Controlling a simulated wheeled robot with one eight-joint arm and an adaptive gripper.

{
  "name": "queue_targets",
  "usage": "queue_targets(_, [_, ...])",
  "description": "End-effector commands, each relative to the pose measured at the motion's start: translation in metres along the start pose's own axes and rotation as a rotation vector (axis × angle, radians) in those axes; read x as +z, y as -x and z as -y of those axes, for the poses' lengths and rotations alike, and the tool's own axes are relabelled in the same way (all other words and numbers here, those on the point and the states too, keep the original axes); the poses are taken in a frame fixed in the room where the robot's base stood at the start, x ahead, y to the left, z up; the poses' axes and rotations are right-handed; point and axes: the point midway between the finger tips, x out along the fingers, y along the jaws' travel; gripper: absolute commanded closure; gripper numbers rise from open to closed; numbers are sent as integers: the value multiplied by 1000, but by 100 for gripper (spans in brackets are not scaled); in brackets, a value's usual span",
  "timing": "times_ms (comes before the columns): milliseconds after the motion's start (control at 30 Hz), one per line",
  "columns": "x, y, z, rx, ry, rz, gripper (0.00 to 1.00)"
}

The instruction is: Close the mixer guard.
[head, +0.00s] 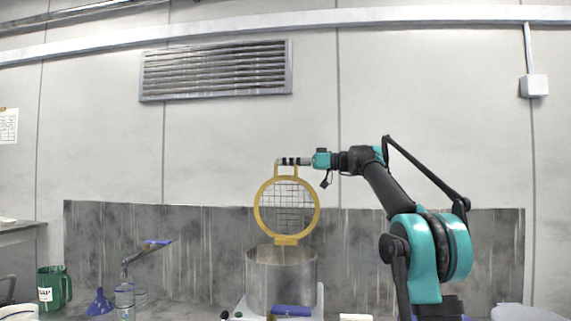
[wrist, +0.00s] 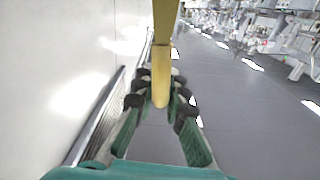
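The mixer guard (head: 258,207) is a yellow ring with a dark wire mesh. It stands upright, raised above the steel mixer bowl (head: 281,280), with its lower bracket near the bowl's rim. Its yellow handle loop is at the top. My gripper (head: 288,161) reaches in from the right at that handle. In the wrist view, the yellow handle (wrist: 160,85) lies between the dark finger pads of my gripper (wrist: 161,92), which look closed against it from both sides. The bowl is not visible in the wrist view.
A green jug (head: 54,288), a blue funnel (head: 99,303) and a clear bottle (head: 124,302) stand at left. A blue-handled tap (head: 146,254) rises behind them. A blue object (head: 291,311) lies before the bowl. A grey backsplash (head: 400,215) runs behind; the air above is clear.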

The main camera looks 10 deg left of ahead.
Motion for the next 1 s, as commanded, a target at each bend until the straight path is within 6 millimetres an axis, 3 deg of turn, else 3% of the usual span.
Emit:
queue_targets(567, [1, 0, 4, 0, 12, 0, 100])
queue_targets(767, [4, 0, 20, 0, 67, 0, 100])
queue_targets(1000, [18, 0, 58, 0, 207, 0, 100])
